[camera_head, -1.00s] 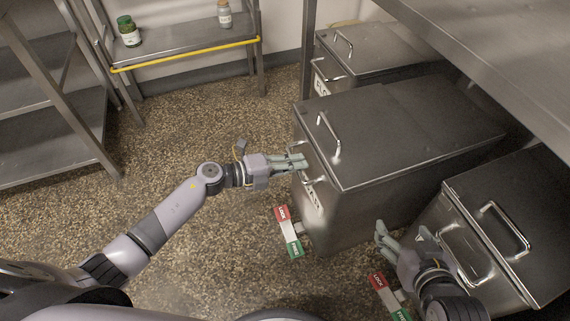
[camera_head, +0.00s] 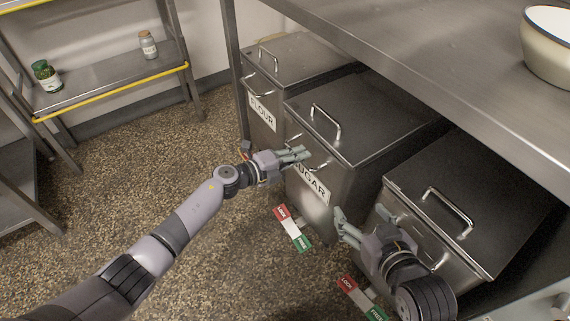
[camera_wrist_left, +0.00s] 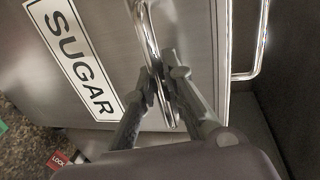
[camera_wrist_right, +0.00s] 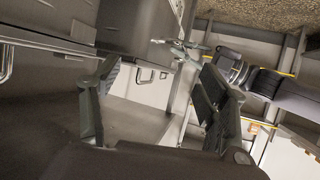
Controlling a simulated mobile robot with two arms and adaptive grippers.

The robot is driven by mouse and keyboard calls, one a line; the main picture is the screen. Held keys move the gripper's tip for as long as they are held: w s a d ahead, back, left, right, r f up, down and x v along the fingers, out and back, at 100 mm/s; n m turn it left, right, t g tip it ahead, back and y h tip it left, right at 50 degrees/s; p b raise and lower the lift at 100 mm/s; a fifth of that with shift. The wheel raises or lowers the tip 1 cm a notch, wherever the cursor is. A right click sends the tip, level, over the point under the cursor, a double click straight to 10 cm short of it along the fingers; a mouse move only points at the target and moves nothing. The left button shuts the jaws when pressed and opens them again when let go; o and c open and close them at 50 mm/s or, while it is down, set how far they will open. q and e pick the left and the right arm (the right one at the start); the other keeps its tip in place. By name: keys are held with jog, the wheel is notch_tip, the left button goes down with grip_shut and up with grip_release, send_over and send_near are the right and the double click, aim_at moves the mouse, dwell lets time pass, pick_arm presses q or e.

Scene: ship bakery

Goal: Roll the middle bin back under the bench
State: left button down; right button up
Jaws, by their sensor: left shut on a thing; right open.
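The middle bin (camera_head: 345,130) is a steel box with a SUGAR label (camera_head: 312,187). It stands between the flour bin and a third bin, its rear under the bench (camera_head: 420,60). My left gripper (camera_head: 303,153) is shut on its front handle; in the left wrist view the fingers (camera_wrist_left: 162,88) close around the handle bar (camera_wrist_left: 147,40) beside the label. A lid handle (camera_head: 325,122) stands on top. A red LOCK and green FREE pedal (camera_head: 293,228) sits at its foot. My right gripper (camera_head: 362,218) is open and empty, in front of the right bin.
The flour bin (camera_head: 262,108) is at the left, close beside the sugar bin. The right bin (camera_head: 475,190) has its own lock pedal (camera_head: 360,298). A shelf (camera_head: 110,80) with two jars stands at the back left. The speckled floor (camera_head: 140,165) is open left of the bins.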

aim_at(311, 150)
pick_arm(q)
jog(key=x, duration=0.3)
jog(key=shift+w+d+r+b, duration=0.25)
jog(key=shift+d+r+b, duration=0.05)
jog(key=shift+b, duration=0.1)
jog(key=shift+w+d, duration=0.2)
jog(key=shift+d, duration=0.05)
jog(key=shift+r, duration=0.15)
pick_arm(e)
jog(key=r+t, duration=0.1)
jog(key=w+a+r+t, duration=0.1)
jog(key=r, duration=0.1)
jog(key=w+r+t+y, duration=0.1)
jog(key=r, duration=0.1)
jog(key=shift+w+a, duration=0.15)
jog(key=shift+a, duration=0.1)
pick_arm(q)
jog(key=c, duration=2.1)
grip_release()
jog(key=shift+r, duration=0.1)
jog(key=shift+c, duration=0.2)
jog(key=shift+o, duration=1.3)
jog(key=shift+w+d+f, duration=0.15)
jog(key=shift+d+f, duration=0.05)
jog(key=shift+d, duration=0.05)
jog(key=shift+o, duration=1.2)
pick_arm(e)
jog(key=shift+d, duration=0.15)
pick_arm(q)
jog(key=shift+a, duration=0.15)
